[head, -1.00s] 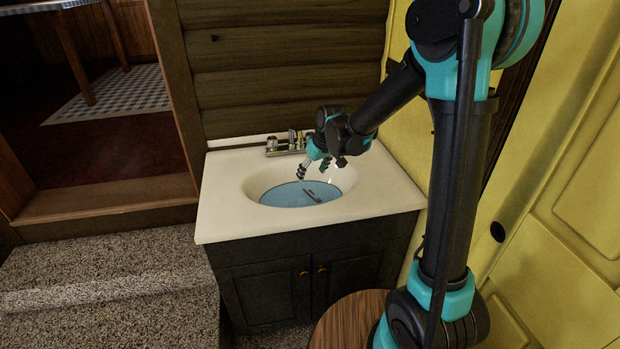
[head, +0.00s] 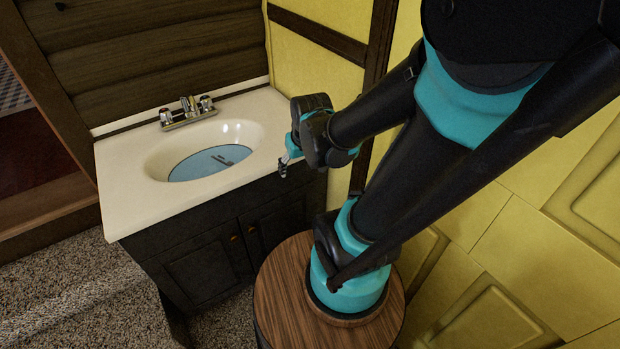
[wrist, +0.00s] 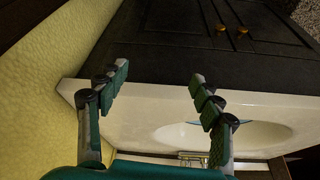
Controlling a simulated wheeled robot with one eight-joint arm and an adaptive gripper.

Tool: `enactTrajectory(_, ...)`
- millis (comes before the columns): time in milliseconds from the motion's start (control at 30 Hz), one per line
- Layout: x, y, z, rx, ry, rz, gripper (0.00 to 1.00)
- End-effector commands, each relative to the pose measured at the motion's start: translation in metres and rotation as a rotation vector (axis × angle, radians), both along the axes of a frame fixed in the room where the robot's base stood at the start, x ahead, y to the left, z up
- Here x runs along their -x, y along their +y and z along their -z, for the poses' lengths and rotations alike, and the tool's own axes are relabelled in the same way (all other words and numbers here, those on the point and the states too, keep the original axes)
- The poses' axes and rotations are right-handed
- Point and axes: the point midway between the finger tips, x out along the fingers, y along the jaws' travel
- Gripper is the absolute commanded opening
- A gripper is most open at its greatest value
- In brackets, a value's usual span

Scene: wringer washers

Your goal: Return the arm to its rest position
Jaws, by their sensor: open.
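My gripper (head: 284,168) is at the right front edge of the white sink counter in the head view, apart from the basin. In the wrist view its two fingers (wrist: 158,88) are spread wide with nothing between them. Past the fingers, the wrist view shows the counter edge (wrist: 155,103) and the dark cabinet front (wrist: 190,45). My arm is bent, with its forearm pointing left toward the sink and its turquoise base on a round wooden top.
The white counter (head: 125,192) has an oval basin (head: 240,133) with blue water and a dark slim object (head: 222,160) in it. A chrome faucet (head: 188,110) stands behind. Yellow walls (head: 470,240) are close on the right. Speckled carpet (head: 75,285) lies at lower left.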

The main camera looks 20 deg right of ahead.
Motion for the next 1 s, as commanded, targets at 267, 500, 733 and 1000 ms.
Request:
enactTrajectory(267, 0.042, -0.023, 0.017, 0.001, 0.001, 0.103, 0.66)
enactTrajectory(500, 0.042, -0.023, 0.017, 0.0, 0.001, 0.104, 0.66)
enactTrajectory(733, 0.042, -0.023, 0.017, 0.0, 0.001, 0.104, 0.66)
enactTrajectory(1000, 0.042, -0.023, 0.017, 0.0, 0.001, 0.104, 0.66)
